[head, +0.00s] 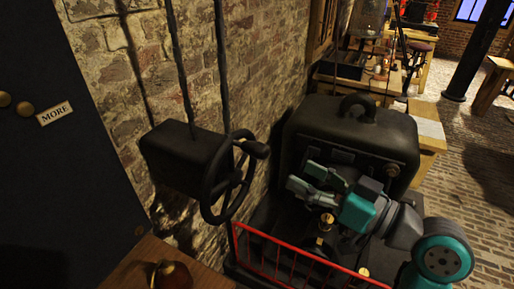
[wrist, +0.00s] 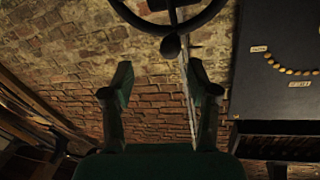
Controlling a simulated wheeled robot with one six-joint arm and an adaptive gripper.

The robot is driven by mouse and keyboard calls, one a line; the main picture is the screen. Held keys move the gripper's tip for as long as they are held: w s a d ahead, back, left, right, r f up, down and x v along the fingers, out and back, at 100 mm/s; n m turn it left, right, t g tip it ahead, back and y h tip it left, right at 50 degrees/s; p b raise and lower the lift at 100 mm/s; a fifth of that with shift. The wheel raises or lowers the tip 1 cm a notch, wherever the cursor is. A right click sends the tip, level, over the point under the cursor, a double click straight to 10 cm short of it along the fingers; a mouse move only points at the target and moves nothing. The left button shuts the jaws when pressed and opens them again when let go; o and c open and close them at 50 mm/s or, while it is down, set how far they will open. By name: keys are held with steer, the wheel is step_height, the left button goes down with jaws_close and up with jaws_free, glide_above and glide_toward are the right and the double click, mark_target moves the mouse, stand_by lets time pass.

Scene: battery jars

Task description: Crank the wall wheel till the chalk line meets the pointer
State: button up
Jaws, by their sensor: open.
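The dark wall wheel (head: 207,199) stands on the front of a black box (head: 180,160) on the brick wall, with a crank knob (head: 256,149) at its upper right. My gripper (head: 308,179) is open and empty, to the right of the wheel and apart from it. In the wrist view, part of the wheel (wrist: 138,22) shows at the top edge, with the dark knob (wrist: 171,46) beyond my two spread fingers (wrist: 160,92). I cannot make out the chalk line or the pointer in either view.
A large black machine (head: 345,125) stands behind my gripper. A red railing (head: 290,262) runs below it. A dark panel with a "MORE" label (head: 55,114) is at left, and a wooden surface (head: 140,270) with a dark red object is at the bottom. Two dark rods (head: 179,70) run up the wall.

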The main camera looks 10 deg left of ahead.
mark_target(268, 154)
steer(key=shift+n+g, duration=0.4)
steer(key=shift+n, duration=0.2)
steer(key=x, duration=0.3)
steer(key=r+x, duration=0.1)
steer(key=x, duration=0.3)
steer(key=r+x, duration=0.1)
steer(key=x, duration=0.3)
steer(key=shift+s+a+r, duration=0.1)
steer(key=shift+s+a, duration=0.1)
steer(key=shift+s, duration=0.2)
jaws_close()
